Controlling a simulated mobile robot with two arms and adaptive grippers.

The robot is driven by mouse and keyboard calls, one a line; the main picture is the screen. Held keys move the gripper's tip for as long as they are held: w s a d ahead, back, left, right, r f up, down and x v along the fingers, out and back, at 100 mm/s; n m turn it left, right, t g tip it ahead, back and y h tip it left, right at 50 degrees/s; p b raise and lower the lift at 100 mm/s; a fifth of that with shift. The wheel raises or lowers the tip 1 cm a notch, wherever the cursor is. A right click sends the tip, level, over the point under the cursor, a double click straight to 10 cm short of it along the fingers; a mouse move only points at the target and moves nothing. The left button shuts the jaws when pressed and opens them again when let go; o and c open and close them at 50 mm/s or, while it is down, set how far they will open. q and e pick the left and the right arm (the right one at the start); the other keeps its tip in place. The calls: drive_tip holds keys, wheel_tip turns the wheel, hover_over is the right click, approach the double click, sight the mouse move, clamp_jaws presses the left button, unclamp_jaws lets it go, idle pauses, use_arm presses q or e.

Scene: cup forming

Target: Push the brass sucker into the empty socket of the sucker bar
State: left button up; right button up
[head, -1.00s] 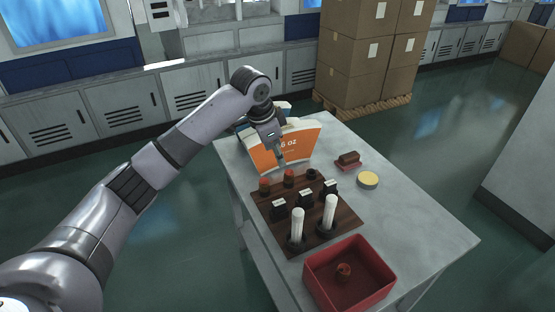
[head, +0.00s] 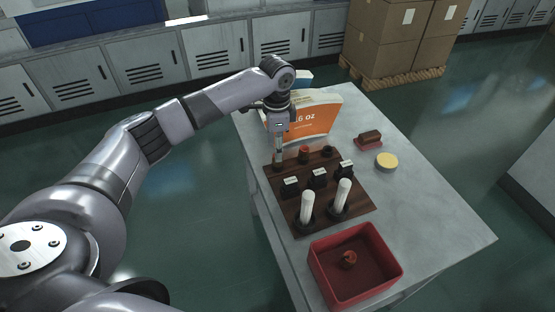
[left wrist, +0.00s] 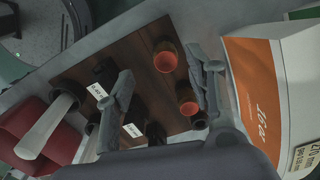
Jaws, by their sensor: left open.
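A dark wooden board (head: 330,212) lies on the table, with a back row of dark holders. An orange-topped piece (head: 304,154) stands in the middle holder. The right holder (head: 329,151) shows no orange top. My left gripper (head: 278,160) points down over the row's left end and largely hides the piece there. In the left wrist view, one orange-topped piece (left wrist: 165,57) lies between the open fingers and another (left wrist: 187,100) is close by the right finger. I cannot tell whether the fingers touch either, or which piece is the brass sucker. My right gripper is not in view.
Black labelled blocks (head: 319,179) and two white upright sticks (head: 343,193) stand on the board. A red bin (head: 325,283) holds a reddish piece (head: 349,259). An orange-and-white panel (head: 312,122) stands behind.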

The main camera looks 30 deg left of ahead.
use_arm(q)
drive_tip(key=shift+w+a+f, duration=0.1)
drive_tip(key=shift+w+f, duration=0.1)
drive_tip(key=shift+f, duration=1.2)
drive_tip(key=shift+w+f, duration=0.15)
drive_tip(key=shift+f, duration=1.2)
drive_tip(key=shift+c, duration=0.3)
clamp_jaws()
drive_tip(key=shift+r, duration=0.1)
